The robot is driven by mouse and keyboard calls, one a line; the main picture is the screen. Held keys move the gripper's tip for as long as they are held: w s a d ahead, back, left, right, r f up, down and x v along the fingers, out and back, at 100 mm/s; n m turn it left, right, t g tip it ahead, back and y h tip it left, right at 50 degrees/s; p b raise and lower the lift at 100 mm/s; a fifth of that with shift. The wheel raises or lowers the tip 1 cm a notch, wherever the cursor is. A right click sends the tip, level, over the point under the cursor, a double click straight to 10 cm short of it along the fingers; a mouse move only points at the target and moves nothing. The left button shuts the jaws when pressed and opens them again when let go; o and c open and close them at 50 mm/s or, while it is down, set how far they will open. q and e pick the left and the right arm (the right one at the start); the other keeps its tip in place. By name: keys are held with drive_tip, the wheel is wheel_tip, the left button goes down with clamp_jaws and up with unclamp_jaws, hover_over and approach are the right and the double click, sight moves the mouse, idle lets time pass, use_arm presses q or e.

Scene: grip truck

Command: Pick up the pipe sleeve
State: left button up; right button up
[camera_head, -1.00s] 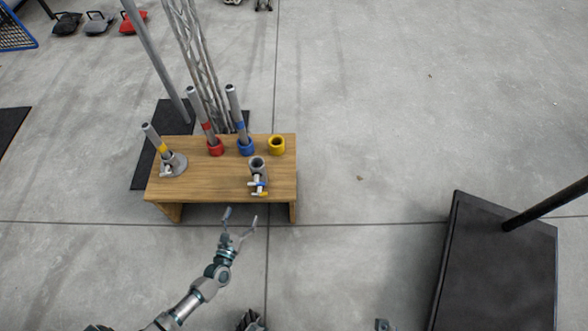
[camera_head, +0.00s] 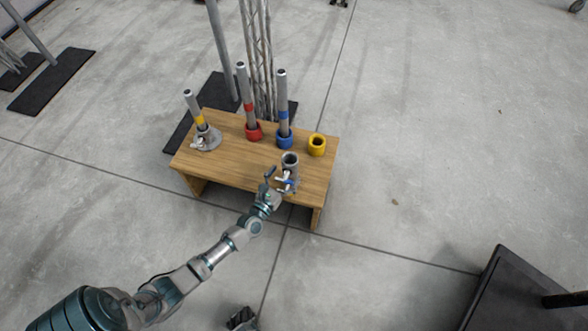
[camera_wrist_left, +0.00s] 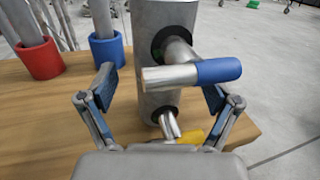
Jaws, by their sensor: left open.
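The grey pipe sleeve (camera_head: 290,161) stands upright near the front right of the wooden table (camera_head: 225,173). Short side stubs with blue and yellow ends stick out of its front. In the left wrist view the sleeve (camera_wrist_left: 153,80) is straight ahead, with the blue-ended stub (camera_wrist_left: 218,71) pointing right and a yellow end low down. My left gripper (camera_head: 279,181) is open at the table's front edge, in front of the sleeve. In the left wrist view its fingers (camera_wrist_left: 159,88) stand on either side of the sleeve and stubs, not closed on them.
Behind stand a red collar (camera_head: 253,131) and a blue collar (camera_head: 284,140) with tall pipes, and an empty yellow collar (camera_head: 317,145). A grey fitting (camera_head: 207,138) with a yellow-banded pipe is at the left. A dark platform (camera_head: 520,300) lies at the lower right.

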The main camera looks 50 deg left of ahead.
use_arm(q)
drive_tip(key=shift+w+a+f+b, duration=0.15)
drive_tip(key=shift+w+a+f, duration=0.1)
drive_tip(key=shift+w+f, duration=0.25)
drive_tip(key=shift+w+a+f+b, duration=0.15)
drive_tip(key=shift+w+a+f, duration=0.1)
drive_tip(key=shift+w, duration=0.45)
drive_tip(key=shift+w+r, duration=0.2)
drive_tip(key=shift+w, duration=0.05)
drive_tip(key=shift+d+r, duration=0.1)
drive_tip(key=shift+r, duration=0.1)
drive_tip(key=shift+d+r, duration=0.1)
drive_tip(key=shift+c, duration=1.2)
clamp_jaws()
